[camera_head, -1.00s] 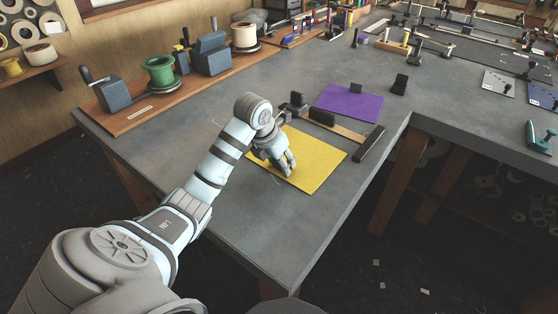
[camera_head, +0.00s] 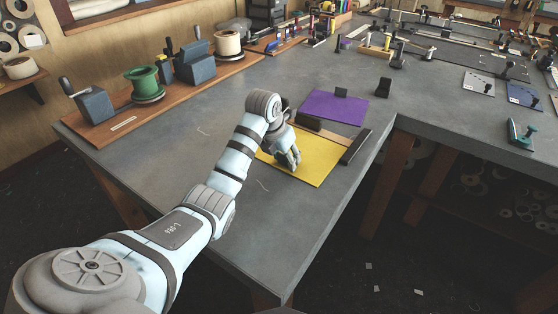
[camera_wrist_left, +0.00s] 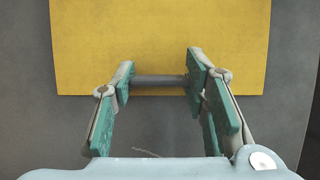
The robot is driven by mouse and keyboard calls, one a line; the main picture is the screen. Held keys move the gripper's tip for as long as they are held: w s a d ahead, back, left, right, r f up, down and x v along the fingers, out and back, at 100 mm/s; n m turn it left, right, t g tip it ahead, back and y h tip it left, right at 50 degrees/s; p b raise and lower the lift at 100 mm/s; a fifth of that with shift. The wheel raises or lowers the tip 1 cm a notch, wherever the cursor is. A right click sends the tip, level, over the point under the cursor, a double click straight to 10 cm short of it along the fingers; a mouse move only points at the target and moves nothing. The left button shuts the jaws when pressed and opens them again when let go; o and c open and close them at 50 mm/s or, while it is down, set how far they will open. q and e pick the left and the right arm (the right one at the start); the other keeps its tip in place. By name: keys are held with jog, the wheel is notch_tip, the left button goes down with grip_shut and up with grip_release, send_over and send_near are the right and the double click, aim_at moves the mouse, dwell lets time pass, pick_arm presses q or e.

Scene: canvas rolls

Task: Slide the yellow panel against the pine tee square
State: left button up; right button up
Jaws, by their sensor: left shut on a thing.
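The yellow panel (camera_head: 310,166) lies flat on the grey bench and fills the upper part of the left wrist view (camera_wrist_left: 160,40). My left gripper (camera_head: 288,160) is over the panel's near left part. Its green-padded fingers (camera_wrist_left: 160,84) are shut on a grey bar (camera_wrist_left: 160,80) at the panel's near edge. The pine tee square, with its dark head (camera_head: 356,147), lies at the panel's right and far sides. The panel's right edge is close to the head; I cannot tell if they touch. My arm hides part of the far left edge. My right gripper is not in view.
A purple panel (camera_head: 333,107) lies just beyond, with small dark blocks near it. A wooden board (camera_head: 120,126) with reels stands along the back left. The bench drops off at the front right. The bench left of my arm is clear.

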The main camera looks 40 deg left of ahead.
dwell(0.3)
pick_arm(q)
jog(key=o, duration=1.3)
jog(key=shift+w+f, duration=0.1)
